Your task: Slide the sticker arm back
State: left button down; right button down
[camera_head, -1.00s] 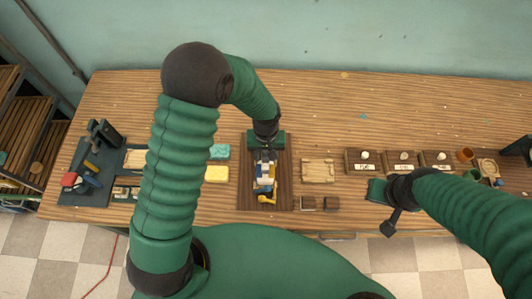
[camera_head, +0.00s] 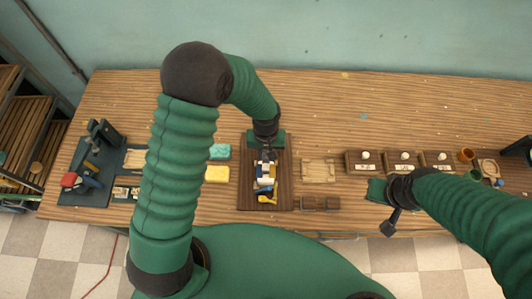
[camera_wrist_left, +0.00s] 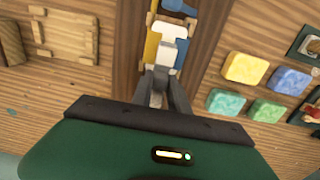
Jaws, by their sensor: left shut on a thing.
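The sticker device (camera_head: 265,182), with white, blue and yellow parts, stands on a dark brown board (camera_head: 248,199) in the middle of the table. My left gripper (camera_head: 266,156) is at its far end. In the left wrist view my left gripper (camera_wrist_left: 161,92) is shut on the white and grey end of the sticker arm (camera_wrist_left: 168,55), and its fingers hide part of it.
Soap bars, yellow (camera_head: 217,174) and teal (camera_head: 220,152), lie left of the board. Several dark boxes (camera_head: 403,161) stand farther right. The back of the table is clear.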

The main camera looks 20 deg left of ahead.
dwell(0.8)
pick_arm(q)
jog(key=w, duration=0.2)
jog(key=w+a, duration=0.1)
jog(key=w, duration=0.2)
jog(key=w+a, duration=0.1)
jog(key=w, duration=0.2)
jog(key=shift+w+a+b, duration=0.15)
jog(key=shift+b, duration=0.15)
jog(key=shift+w, duration=0.2)
jog(key=shift+r, duration=0.15)
jog(key=c, duration=1.6)
grip_release()
jog(key=shift+c, duration=0.2)
jog(key=o, duration=0.4)
jog(key=shift+c, duration=0.2)
